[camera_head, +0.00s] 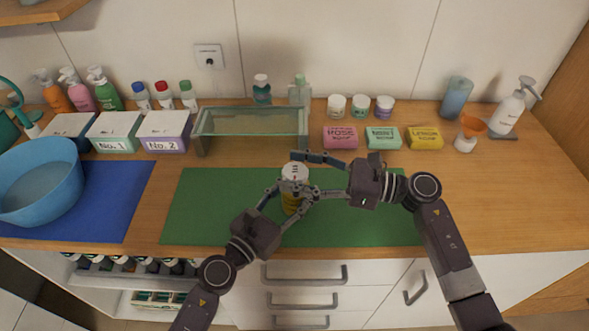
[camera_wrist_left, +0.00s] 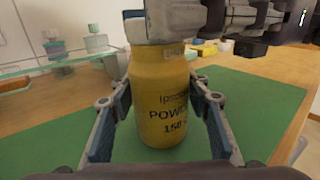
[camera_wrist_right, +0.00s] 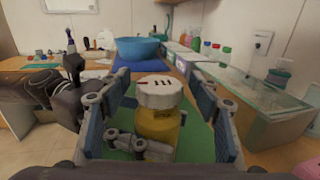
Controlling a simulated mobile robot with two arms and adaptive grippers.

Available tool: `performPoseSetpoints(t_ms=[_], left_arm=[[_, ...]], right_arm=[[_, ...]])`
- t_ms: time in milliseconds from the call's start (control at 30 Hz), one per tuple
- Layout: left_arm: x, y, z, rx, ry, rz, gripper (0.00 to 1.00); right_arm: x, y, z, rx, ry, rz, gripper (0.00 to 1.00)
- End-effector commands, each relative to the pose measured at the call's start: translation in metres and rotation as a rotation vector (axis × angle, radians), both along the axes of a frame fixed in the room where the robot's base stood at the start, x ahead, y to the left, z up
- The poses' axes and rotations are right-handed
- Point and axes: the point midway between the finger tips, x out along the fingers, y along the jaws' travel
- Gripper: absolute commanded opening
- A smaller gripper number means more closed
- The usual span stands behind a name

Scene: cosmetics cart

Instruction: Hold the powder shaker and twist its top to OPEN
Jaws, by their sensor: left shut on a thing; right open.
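The powder shaker stands upright on the green mat (camera_head: 215,205). It has a yellow body (camera_wrist_left: 160,85) lettered "POW…" and a white top (camera_wrist_right: 160,92) with dark slots and a small red mark. My left gripper (camera_head: 285,198) is shut on the yellow body, with one finger on each side; it also shows in the left wrist view (camera_wrist_left: 165,125). My right gripper (camera_wrist_right: 160,110) is open at the height of the white top, its fingers on either side and apart from it. In the head view the right gripper (camera_head: 298,176) partly covers the shaker.
A glass-topped stand (camera_head: 250,122) is behind the mat. Rose, mint and lemon soap boxes (camera_head: 384,138) stand behind right. A blue basin (camera_head: 38,182) sits on a blue mat (camera_head: 125,205) at left. The right part of the wooden counter (camera_head: 510,195) is clear.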

Motion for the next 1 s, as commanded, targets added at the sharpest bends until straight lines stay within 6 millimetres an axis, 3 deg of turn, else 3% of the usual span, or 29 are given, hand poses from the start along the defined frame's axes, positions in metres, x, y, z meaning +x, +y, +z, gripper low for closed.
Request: performPoseSetpoints(t_ms=[367, 767, 1000], left_arm=[[-0.0001, -0.0001, 0.0, 0.0, 0.0, 0.0, 0.17], [-0.0001, -0.0002, 0.0001, 0.0, 0.0, 0.0, 0.17], [-0.0002, -0.0002, 0.0001, 0.0, 0.0, -0.001, 0.17]], right_arm=[[0.0012, 0.0058, -0.0004, -0.001, 0.0, 0.0, 0.57], [0.0013, 0.0053, -0.0004, -0.001, 0.0, 0.0, 0.14], [0.0021, 0.0058, -0.0004, -0.002, 0.0, 0.022, 0.14]])
